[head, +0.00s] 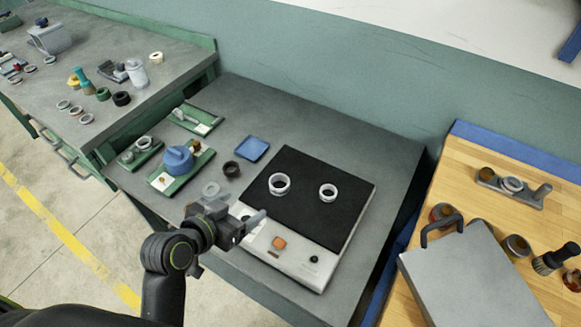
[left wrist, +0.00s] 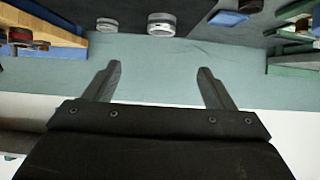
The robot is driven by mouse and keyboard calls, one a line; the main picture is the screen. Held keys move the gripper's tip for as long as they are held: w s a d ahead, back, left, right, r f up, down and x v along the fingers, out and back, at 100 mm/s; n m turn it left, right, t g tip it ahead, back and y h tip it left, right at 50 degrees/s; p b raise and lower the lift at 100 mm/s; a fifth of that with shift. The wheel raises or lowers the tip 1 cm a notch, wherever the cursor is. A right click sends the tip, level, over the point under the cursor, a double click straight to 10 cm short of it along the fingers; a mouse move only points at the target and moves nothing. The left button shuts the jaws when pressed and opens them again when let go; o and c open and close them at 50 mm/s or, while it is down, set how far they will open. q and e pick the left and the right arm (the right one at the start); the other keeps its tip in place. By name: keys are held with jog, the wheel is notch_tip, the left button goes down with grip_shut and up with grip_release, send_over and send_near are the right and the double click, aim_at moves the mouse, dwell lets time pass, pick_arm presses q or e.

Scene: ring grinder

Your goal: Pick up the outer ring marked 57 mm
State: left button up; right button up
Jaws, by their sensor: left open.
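Two pale metal rings stand apart on the black pad of the grinder. The left ring (head: 279,184) looks larger and the right ring (head: 328,192) smaller. In the left wrist view the larger ring (left wrist: 161,25) and the smaller ring (left wrist: 107,25) show at the top edge. No 57 mm marking is readable on any ring. Another grey ring (head: 210,188) lies on the bench behind my left gripper. My left gripper (head: 250,217) is open and empty, in front of the pad's left side. Its spread fingers (left wrist: 159,70) show in the left wrist view. My right gripper is out of view.
The grinder's light front panel (head: 300,262) has an orange button. A dark ring (head: 231,169), a blue tray (head: 252,148) and green trays with a blue part (head: 178,159) stand left of the pad. A grey box (head: 470,275) stands on the wooden bench at right.

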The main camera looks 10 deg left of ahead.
pick_arm(q)
jog(key=p, duration=0.2)
send_near(284, 178)
jog(key=shift+w+d, duration=0.25)
jog(key=shift+w+d+f+p, duration=0.2)
jog(key=shift+w+f+p, duration=0.2)
jog(key=shift+w, duration=0.1)
jog(key=shift+p+x, duration=0.35)
jog(key=shift+x, duration=1.6)
jog(key=shift+a+f, duration=0.1)
jog(key=shift+a, duration=0.05)
jog(key=c, duration=1.2)
